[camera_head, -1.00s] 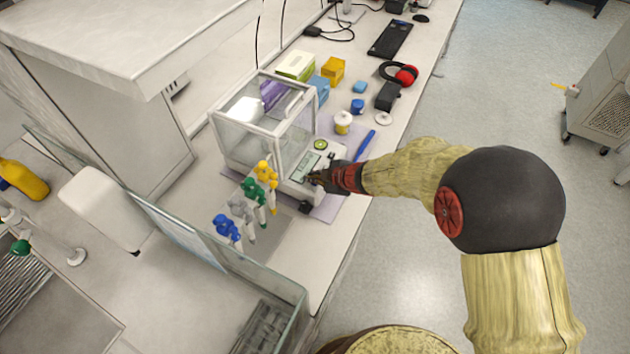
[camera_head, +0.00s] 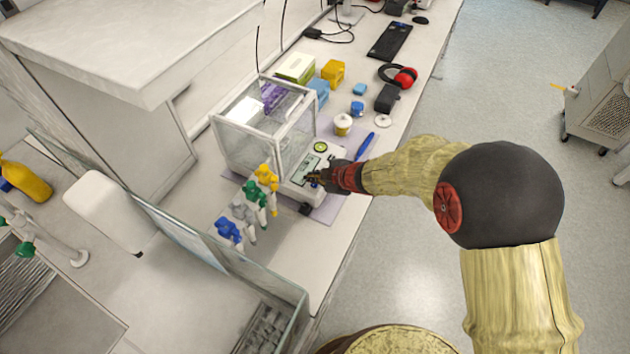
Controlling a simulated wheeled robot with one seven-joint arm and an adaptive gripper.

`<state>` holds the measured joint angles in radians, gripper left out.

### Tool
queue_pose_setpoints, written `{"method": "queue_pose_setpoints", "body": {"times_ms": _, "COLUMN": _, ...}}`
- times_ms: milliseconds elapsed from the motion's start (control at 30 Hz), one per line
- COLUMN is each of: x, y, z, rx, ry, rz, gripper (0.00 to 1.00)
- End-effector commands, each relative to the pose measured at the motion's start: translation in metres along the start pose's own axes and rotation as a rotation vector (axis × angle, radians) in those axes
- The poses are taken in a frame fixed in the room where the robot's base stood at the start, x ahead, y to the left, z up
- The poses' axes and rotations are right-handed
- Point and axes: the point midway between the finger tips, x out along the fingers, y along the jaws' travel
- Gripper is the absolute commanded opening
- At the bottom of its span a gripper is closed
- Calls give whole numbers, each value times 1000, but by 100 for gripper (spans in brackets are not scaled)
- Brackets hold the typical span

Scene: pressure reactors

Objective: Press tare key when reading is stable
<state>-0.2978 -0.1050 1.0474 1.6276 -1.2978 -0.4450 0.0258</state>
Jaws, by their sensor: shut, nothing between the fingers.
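The balance (camera_head: 327,153) stands on the bench with its glass draft shield (camera_head: 262,128) behind its front panel. A display (camera_head: 305,168) and a round green-and-dark mark (camera_head: 321,147) show on the panel. The reading and the tare key are too small to make out. My gripper (camera_head: 312,178) is shut and empty, with its tips at the front panel beside the display. I cannot tell whether the tips touch a key.
Several pipettes (camera_head: 245,205) hang on a stand left of the balance. A glass-walled edge (camera_head: 260,285) is in front.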

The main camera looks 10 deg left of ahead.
Motion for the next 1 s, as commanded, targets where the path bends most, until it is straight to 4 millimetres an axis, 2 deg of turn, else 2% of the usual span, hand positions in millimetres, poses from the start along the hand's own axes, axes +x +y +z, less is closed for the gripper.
{"method": "queue_pose_setpoints", "body": {"times_ms": 367, "x": -2, "y": 1, "z": -2, "rx": 1, "ry": 0, "rz": -1, "gripper": 0}}
{"method": "queue_pose_setpoints", "body": {"times_ms": 833, "x": -32, "y": 23, "z": -23, "rx": 2, "ry": 0, "rz": 0, "gripper": 0}}
{"method": "queue_pose_setpoints", "body": {"times_ms": 1000, "x": -35, "y": 25, "z": -26, "rx": 1, "ry": 0, "rz": -1, "gripper": 0}}
